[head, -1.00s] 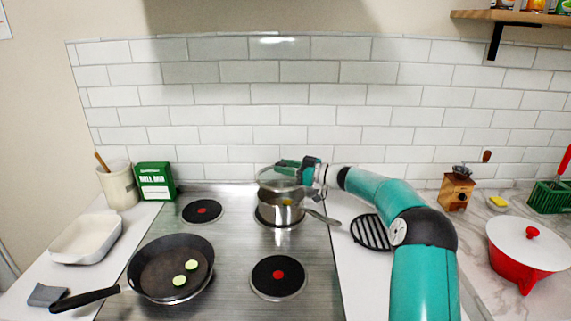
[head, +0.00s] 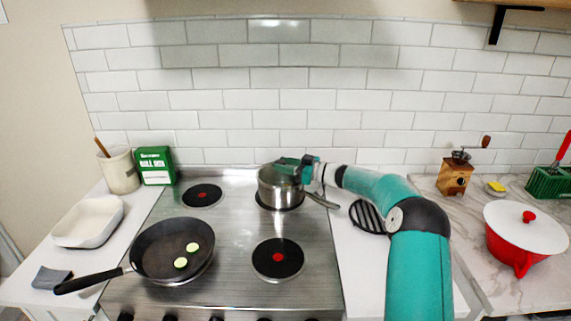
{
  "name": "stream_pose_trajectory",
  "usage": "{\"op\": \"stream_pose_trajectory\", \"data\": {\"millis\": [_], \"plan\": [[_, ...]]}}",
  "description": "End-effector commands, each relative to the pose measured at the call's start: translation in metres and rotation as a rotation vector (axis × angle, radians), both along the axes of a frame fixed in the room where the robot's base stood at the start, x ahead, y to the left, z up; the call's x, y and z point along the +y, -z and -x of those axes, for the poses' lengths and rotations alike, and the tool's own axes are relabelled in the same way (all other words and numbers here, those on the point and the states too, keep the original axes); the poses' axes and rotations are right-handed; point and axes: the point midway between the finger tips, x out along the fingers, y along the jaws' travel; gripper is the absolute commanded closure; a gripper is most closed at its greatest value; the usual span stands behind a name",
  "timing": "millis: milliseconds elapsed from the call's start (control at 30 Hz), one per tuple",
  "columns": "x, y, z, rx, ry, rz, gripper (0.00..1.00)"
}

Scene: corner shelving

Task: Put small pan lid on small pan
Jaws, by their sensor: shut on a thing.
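The small pan (head: 276,193) is a steel saucepan on the back right burner, its handle pointing right. The small pan lid (head: 268,173) is at the top of the pan, level with or very near its rim. I cannot tell whether it is fully seated. My gripper (head: 288,166) is above the pan's right side, shut on the lid. Its fingers and arm hide the lid's knob and part of the right rim.
A black frying pan (head: 160,261) with two green slices stands on the front left burner. The front right burner (head: 278,259) is bare. A black trivet (head: 367,216) lies right of the stove, close to my arm. A red pot (head: 515,250) stands further right.

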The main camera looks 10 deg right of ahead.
Motion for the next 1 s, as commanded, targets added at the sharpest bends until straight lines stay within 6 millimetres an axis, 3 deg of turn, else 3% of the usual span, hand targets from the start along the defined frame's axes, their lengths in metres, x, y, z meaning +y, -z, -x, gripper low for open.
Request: {"op": "stream_pose_trajectory", "data": {"millis": [867, 900, 1000], "plan": [[-0.0016, 0.0017, 0.0006, -0.001, 0.000, -0.001, 0.94], [-0.0016, 0.0016, 0.0006, -0.001, 0.000, 0.000, 0.56], [-0.0018, 0.0018, 0.0006, -0.001, 0.000, -0.001, 0.38]]}}
